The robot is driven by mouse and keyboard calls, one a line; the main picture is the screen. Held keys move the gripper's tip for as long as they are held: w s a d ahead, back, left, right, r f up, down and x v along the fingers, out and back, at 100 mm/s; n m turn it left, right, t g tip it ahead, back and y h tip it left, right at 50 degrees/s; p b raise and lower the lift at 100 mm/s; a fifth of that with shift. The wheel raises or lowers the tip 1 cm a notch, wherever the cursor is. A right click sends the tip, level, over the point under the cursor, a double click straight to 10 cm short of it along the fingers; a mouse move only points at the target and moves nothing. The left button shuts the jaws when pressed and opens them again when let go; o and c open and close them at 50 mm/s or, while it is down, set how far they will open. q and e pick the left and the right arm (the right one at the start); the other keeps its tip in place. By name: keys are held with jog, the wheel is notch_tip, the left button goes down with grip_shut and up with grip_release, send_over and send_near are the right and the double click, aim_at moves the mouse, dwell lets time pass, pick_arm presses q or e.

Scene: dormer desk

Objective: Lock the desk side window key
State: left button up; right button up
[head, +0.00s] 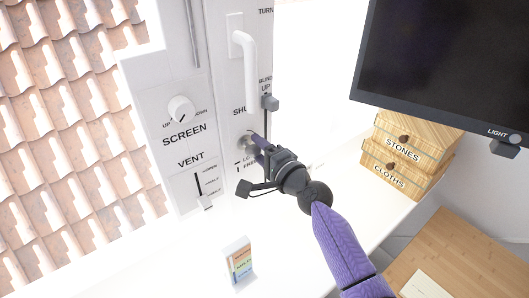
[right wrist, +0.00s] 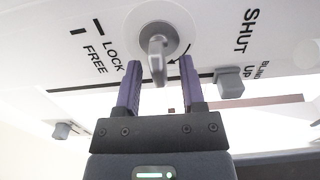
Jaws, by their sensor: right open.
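The window key (right wrist: 157,52) is a small grey metal key on a round silver plate (right wrist: 178,35) in the white window frame. In the right wrist view my right gripper (right wrist: 158,72) is open, with one purple finger on each side of the key's lower end; I cannot tell whether either touches it. The words LOCK (right wrist: 113,57) and FREE (right wrist: 94,60) are printed left of the plate, each with a black mark. In the head view the right gripper (head: 257,145) reaches the frame and mostly hides the key. My left gripper is not in view.
A white window handle (head: 249,62) stands above the key, and a grey blind slider (head: 270,102) sits close to the gripper. A screen knob (head: 180,108) and vent slider (head: 205,203) are to the left. A card stand (head: 240,265), wooden boxes (head: 408,155) and monitor (head: 445,50) are nearby.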

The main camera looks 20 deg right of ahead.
jog(key=v, duration=0.9)
jog(key=shift+s+p, duration=0.3)
jog(key=shift+d, duration=0.1)
